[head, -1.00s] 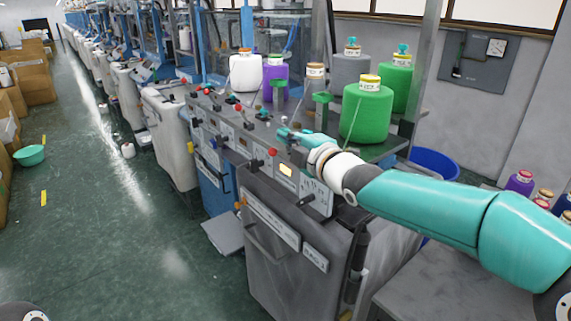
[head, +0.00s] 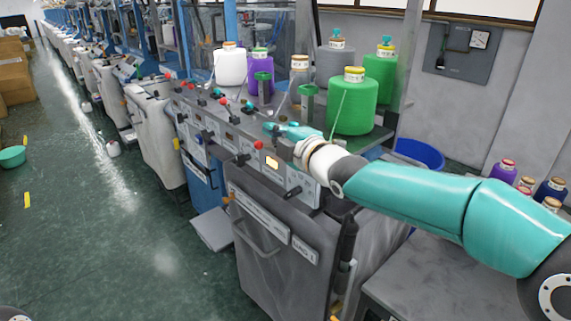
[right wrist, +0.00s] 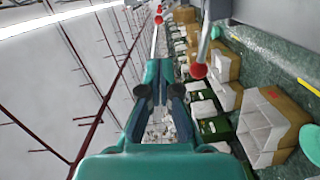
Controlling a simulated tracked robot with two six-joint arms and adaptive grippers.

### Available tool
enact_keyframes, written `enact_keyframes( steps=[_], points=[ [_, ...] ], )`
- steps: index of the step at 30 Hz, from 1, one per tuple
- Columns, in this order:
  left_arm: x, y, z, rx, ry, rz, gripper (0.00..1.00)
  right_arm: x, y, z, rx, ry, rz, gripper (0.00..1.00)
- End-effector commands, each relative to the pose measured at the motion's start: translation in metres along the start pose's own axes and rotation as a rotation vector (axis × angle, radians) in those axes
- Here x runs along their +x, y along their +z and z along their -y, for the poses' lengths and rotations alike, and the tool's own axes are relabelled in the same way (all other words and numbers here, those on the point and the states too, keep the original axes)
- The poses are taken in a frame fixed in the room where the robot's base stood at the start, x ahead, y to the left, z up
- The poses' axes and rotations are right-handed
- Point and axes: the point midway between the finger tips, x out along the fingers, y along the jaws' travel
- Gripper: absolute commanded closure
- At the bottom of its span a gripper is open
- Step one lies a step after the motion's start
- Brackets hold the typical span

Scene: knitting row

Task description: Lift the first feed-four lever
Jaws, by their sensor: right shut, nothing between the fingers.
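Several levers with red ball knobs stand in a row along the top of the knitting machine's grey front panel; one red-knobbed lever (head: 258,145) is just left of and below my right gripper (head: 270,127). I cannot tell which is the first feed-four lever. My right gripper is shut and empty, its teal fingers pointing left along the panel top. In the right wrist view, the shut fingers (right wrist: 158,75) have a red-knobbed lever (right wrist: 198,71) to their right and another red knob (right wrist: 158,20) beyond their tips. Contact cannot be told. My left gripper is not in view.
Green yarn cones (head: 352,105), a white cone (head: 230,66) and a purple cone (head: 262,75) stand behind the panel. A black lever knob (head: 293,192) juts from the panel front. A blue bin (head: 420,153) stands at right. The floor aisle (head: 110,235) at left is largely clear.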

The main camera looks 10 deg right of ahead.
Motion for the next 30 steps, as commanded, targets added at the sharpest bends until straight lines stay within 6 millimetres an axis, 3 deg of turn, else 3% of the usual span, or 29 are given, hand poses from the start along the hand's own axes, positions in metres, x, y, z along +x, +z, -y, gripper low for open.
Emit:
enact_keyframes(
  steps=[12, 21, 30],
  points=[
    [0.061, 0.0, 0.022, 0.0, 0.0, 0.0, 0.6, -0.014, -0.013, 0.032, -0.001, 0.002, -0.005, 1.0],
    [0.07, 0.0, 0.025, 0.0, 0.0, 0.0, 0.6, -0.084, -0.01, 0.029, -0.001, 0.001, -0.002, 1.0],
    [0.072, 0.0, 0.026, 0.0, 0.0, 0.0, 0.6, -0.112, -0.01, 0.031, 0.0, -0.001, -0.004, 1.0]
  ],
)
